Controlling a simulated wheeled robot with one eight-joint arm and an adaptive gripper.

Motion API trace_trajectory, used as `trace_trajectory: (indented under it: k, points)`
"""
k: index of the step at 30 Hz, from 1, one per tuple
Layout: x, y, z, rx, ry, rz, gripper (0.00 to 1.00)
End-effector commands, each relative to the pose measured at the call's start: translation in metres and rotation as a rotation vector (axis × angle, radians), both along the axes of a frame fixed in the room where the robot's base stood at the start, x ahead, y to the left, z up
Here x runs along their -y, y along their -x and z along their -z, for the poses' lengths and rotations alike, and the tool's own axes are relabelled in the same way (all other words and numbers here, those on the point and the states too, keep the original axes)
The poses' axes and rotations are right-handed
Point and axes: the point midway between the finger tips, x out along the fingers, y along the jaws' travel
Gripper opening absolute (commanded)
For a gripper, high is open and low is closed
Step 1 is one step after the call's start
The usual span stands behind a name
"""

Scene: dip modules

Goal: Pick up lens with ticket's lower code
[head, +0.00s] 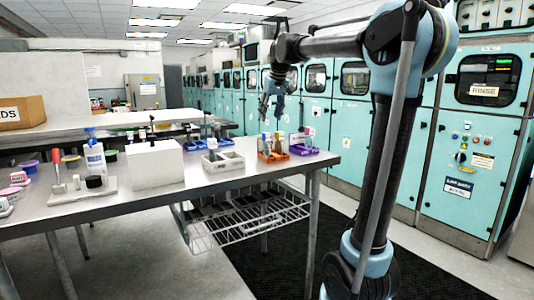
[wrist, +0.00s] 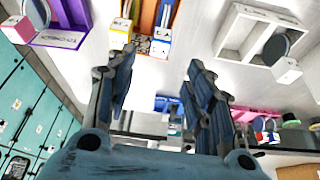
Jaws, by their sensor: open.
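My gripper (head: 272,108) hangs above the far end of the steel table in the head view. In the wrist view its two fingers (wrist: 157,82) are spread apart with nothing between them. A round grey lens (wrist: 277,48) stands in the white divided tray, beside a small white block (wrist: 287,69). Another round dark lens (wrist: 38,13) shows at the purple tray (wrist: 66,36), near a white block (wrist: 17,30). I cannot make out a ticket or read any code.
The steel table (head: 120,208) also carries an orange tray (head: 272,156), the white tray (head: 222,163) and a white box (head: 155,165). Bottles and pink containers (head: 20,178) stand at its left. Teal cabinets (head: 470,150) line the right. Space above the trays is open.

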Motion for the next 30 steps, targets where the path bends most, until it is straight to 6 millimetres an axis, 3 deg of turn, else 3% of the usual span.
trace_trajectory:
  k: [9,17,30]
  points:
    - [-0.009,-0.017,0.048,0.000,0.000,0.000,0.48]
    - [-0.012,-0.022,0.063,0.000,0.000,0.000,0.48]
    - [-0.018,-0.035,0.108,0.000,0.000,0.000,0.48]
